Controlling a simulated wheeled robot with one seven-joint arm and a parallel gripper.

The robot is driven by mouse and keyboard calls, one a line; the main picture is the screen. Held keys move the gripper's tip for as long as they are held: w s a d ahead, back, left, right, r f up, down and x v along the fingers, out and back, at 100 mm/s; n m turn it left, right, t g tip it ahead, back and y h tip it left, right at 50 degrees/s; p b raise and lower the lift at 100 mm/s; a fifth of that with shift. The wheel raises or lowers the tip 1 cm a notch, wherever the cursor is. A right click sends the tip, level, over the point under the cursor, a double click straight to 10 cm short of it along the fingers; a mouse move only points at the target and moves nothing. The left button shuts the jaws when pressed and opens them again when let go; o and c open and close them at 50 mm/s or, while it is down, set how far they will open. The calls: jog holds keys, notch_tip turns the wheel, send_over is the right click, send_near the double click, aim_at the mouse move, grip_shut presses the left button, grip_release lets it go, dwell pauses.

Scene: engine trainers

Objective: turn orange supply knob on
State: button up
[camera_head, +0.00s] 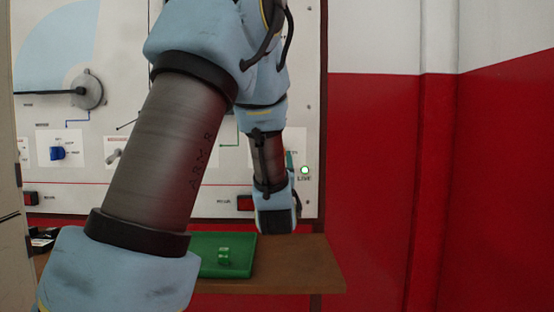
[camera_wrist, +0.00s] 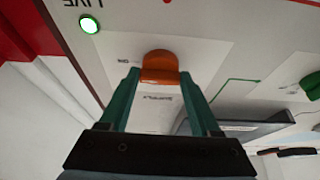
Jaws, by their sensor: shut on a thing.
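The orange supply knob (camera_wrist: 160,66) sits on a white label plate (camera_wrist: 205,55) in the wrist view. Its printed labels appear upside down, with "ON" to the left of the knob and "SUPPLY" below it. The green fingers of my gripper (camera_wrist: 160,76) are on either side of the knob and shut on it. In the head view my arm hides the knob, and only a bit of a green finger shows. The LIVE lamp (camera_head: 305,170) glows green beside the plate, and it also shows in the wrist view (camera_wrist: 89,25).
A blue knob (camera_head: 57,153) and a grey lever hub (camera_head: 88,92) are on the panel to the left. The right side is clear before the red wall.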

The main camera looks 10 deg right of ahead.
jog(key=shift+f, duration=0.1)
jog(key=o, duration=1.4)
jog(key=b+v, duration=0.7)
jog(key=v, duration=0.3)
jog(key=shift+s+f, duration=0.1)
jog(key=shift+s, duration=0.3)
